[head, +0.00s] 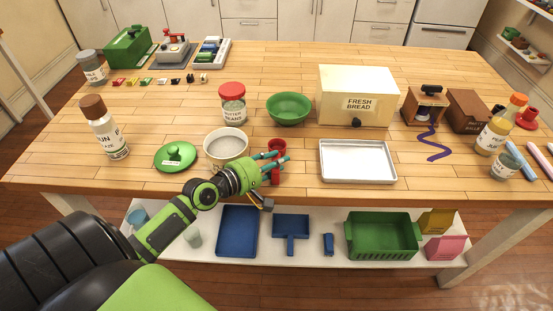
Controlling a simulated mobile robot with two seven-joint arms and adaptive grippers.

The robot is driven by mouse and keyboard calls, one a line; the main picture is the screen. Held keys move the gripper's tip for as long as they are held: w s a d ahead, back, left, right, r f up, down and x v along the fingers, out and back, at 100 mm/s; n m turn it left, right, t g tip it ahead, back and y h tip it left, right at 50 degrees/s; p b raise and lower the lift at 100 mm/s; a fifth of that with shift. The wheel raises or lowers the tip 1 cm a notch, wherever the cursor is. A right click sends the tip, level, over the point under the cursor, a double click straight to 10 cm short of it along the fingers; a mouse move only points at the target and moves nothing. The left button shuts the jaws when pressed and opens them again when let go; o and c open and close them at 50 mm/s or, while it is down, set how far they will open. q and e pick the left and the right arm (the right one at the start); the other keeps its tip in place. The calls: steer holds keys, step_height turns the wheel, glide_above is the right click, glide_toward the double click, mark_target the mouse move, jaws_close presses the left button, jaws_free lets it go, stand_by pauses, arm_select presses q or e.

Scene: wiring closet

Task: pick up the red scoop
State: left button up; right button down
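A small red scoop (277,146) is at the front of the wooden table, just right of a white pot. Its round top shows above my gripper, and a red part shows below the fingers. My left gripper (275,164) reaches in from the lower left. Its teal fingers lie at the scoop and hide its middle. Whether they are closed on it or only around it, I cannot tell. Whether the scoop touches the table is also unclear. My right gripper is not in view.
The white pot (225,160) stands close left of my gripper, with a green lid (176,156) further left. A metal tray (357,177) lies to the right. A green bowl (288,108) and a red-lidded jar (232,104) stand behind. The table's front edge is near my wrist.

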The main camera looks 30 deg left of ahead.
arm_select(q)
steer(key=c, duration=0.7)
jaws_close()
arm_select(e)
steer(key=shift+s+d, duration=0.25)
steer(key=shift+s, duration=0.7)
